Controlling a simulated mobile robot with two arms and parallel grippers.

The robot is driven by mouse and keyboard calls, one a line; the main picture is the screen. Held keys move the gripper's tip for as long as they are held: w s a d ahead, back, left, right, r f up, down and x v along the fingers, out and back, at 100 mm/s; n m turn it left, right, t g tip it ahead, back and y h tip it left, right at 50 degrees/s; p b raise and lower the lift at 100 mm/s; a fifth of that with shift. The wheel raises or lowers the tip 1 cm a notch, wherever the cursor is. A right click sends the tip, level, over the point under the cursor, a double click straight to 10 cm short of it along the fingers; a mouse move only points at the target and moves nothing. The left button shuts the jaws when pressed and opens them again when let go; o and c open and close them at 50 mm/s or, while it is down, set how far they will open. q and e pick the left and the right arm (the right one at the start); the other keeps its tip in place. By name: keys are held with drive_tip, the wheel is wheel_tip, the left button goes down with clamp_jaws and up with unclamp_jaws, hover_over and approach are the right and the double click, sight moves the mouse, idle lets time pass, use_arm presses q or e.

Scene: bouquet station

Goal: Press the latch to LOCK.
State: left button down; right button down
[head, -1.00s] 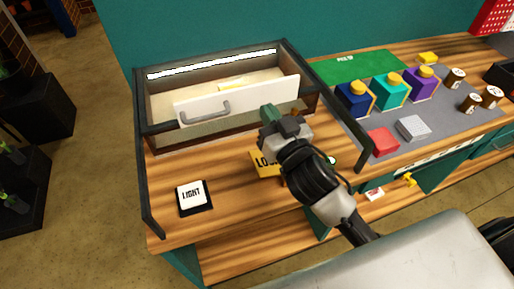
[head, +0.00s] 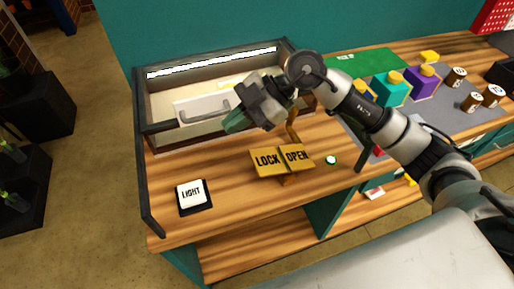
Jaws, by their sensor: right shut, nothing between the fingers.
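The latch is a yellow two-part plate on the wooden bench, with a LOCK half (head: 267,162) on the left and an OPEN half (head: 298,157) on the right. A brownish-gold upright piece (head: 292,127) stands just behind it. I cannot tell which half is pressed down. My right gripper (head: 234,123) is shut and empty. It is raised behind and left of the latch in the picture, in front of the white panel, and apart from the LOCK half. My left gripper is not in view.
A dark-framed case with a lit strip (head: 212,64) holds a white handled panel (head: 186,112), partly hidden by my gripper. A LIGHT button (head: 191,194) lies front left. A small green-lit button (head: 331,160) is right of the latch. Colored boxes (head: 422,82) stand right.

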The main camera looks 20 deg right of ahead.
sight(253, 157)
drive_tip(key=w+d+f+m+h, duration=0.1)
drive_tip(key=w+d+m+h, duration=0.2)
drive_tip(key=d+h, duration=0.4)
drive_tip(key=d, duration=0.3)
drive_tip(key=shift+d+m, duration=0.15)
drive_tip(key=shift+m, duration=0.25)
drive_tip(key=p+x, duration=0.2)
drive_tip(key=x, duration=0.4)
drive_tip(key=p+x, duration=0.2)
drive_tip(key=x, duration=0.4)
drive_tip(key=shift+w+f, duration=0.2)
drive_tip(key=shift+f, duration=0.85)
drive_tip(key=shift+a, duration=0.2)
